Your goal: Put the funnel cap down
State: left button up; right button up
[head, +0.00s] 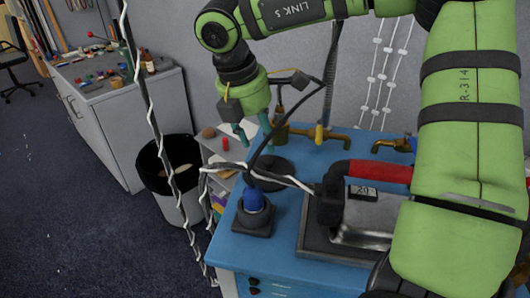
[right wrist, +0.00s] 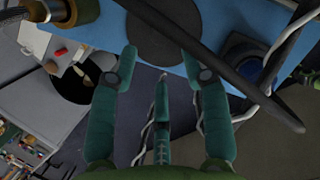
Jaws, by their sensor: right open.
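A flat, round black disc (head: 272,171), which looks like the funnel cap, lies on the blue table top (head: 318,153). My right gripper (head: 253,131) is above the table, a little up and left of the disc in the head view. Its teal fingers are apart with nothing between them. In the right wrist view the disc (right wrist: 163,30) lies beyond the fingertips of the open gripper (right wrist: 160,66), apart from them as far as I can tell. A dark bar or cable covers part of it. My left gripper is not in view.
A blue knob on a black square base (head: 254,218) stands in front of the disc. A metal tool with a red handle (head: 380,171) stands on the right. Brass taps (head: 318,134) line the back. Black and white cables cross nearby. A bin (head: 168,172) stands left of the table.

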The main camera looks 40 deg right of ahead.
jog(key=shift+b+v, duration=0.3)
jog(key=shift+v, duration=2.4)
